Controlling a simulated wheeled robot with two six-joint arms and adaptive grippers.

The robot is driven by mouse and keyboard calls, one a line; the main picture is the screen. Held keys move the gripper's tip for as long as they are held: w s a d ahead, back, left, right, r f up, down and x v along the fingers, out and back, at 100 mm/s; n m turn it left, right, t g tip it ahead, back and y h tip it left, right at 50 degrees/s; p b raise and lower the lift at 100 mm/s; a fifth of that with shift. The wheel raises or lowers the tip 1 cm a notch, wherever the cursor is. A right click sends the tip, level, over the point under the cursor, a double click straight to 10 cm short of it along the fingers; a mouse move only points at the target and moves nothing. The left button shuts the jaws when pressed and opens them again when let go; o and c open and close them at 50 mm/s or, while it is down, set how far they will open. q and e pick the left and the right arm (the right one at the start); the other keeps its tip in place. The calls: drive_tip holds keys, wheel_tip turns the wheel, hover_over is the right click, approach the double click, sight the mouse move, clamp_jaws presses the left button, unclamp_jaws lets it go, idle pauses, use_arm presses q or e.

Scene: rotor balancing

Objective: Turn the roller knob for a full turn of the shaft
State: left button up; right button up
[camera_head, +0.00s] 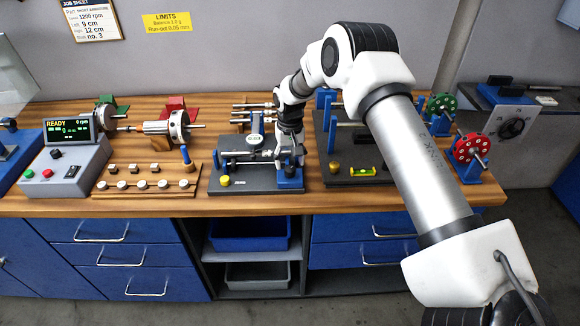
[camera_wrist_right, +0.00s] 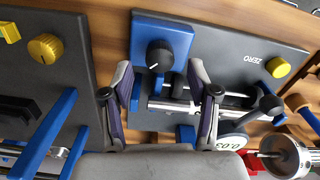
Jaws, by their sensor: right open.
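The black roller knob (camera_wrist_right: 160,55) with a white mark sits on a blue block (camera_wrist_right: 178,35) in the right wrist view. The same blue block shows at the right end of the dark run-out fixture (camera_head: 262,187) in the head view. A silver shaft (camera_wrist_right: 158,105) lies across the fixture beside the knob. My right gripper (camera_wrist_right: 160,77) is open and empty. Its fingers point down at the knob, one to each side in the picture, with no contact visible. In the head view the right gripper (camera_head: 290,150) is over the fixture's right end. My left gripper is not in view.
A dial gauge (camera_wrist_right: 230,142) reads about 0.03. A yellow knob (camera_wrist_right: 278,67) marked ZERO is on the same plate. A dark stand with a level (camera_head: 362,171) is right of the fixture. A wooden rack of weights (camera_head: 140,184) and a READY display (camera_head: 70,130) are left.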

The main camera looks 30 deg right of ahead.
sight(290, 169)
wheel_tip(290, 169, up, 9)
